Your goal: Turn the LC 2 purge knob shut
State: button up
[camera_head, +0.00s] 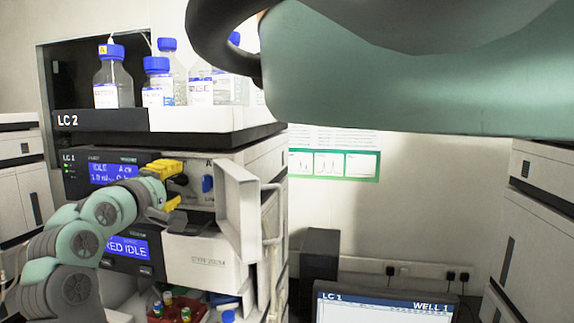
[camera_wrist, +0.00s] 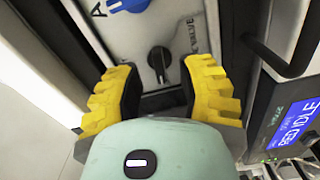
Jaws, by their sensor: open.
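In the wrist view a black knob (camera_wrist: 159,60) sits on a pale panel beside lettering that ends in "VALVE". A blue knob (camera_wrist: 127,5), next to a letter A, is at the top edge. My gripper (camera_wrist: 160,82) is open, its yellow fingers on either side of the area just below the black knob, with nothing held. Contact cannot be told. In the head view my gripper (camera_head: 178,190) is in front of the pump module, left of the blue knob (camera_head: 207,184). The black knob is not clearly visible there.
An open white door (camera_head: 237,210) stands out right of the knobs. Blue-capped bottles (camera_head: 113,78) stand in the top tray. A red rack of vials (camera_head: 172,308) is below. A monitor (camera_head: 384,305) is at lower right. A blue display (camera_wrist: 298,122) is beside my right finger.

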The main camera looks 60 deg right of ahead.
jog(key=shift+d, duration=0.3)
jog(key=shift+o, duration=0.3)
grip_shut()
